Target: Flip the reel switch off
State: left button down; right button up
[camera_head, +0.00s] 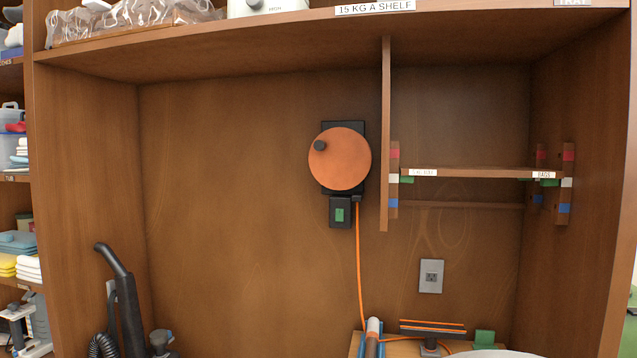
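The cord reel (340,160) is an orange disc with a dark knob at its upper left, mounted on a black plate on the cabinet's back wall. Just below it is a small black box with a green switch (340,214) on its face. The picture does not clearly show which way the switch is set. An orange cord (360,265) hangs from beside the box down to the items below. Neither of my grippers is in view.
A vertical divider (386,130) and a small labelled shelf (470,172) stand right of the reel. A grey wall outlet (431,276) is below the shelf. A black vacuum hose and tube (128,300) stand at lower left. The back wall left of the reel is clear.

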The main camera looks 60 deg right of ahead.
aim_at(340, 216)
jog(key=z, duration=2.05)
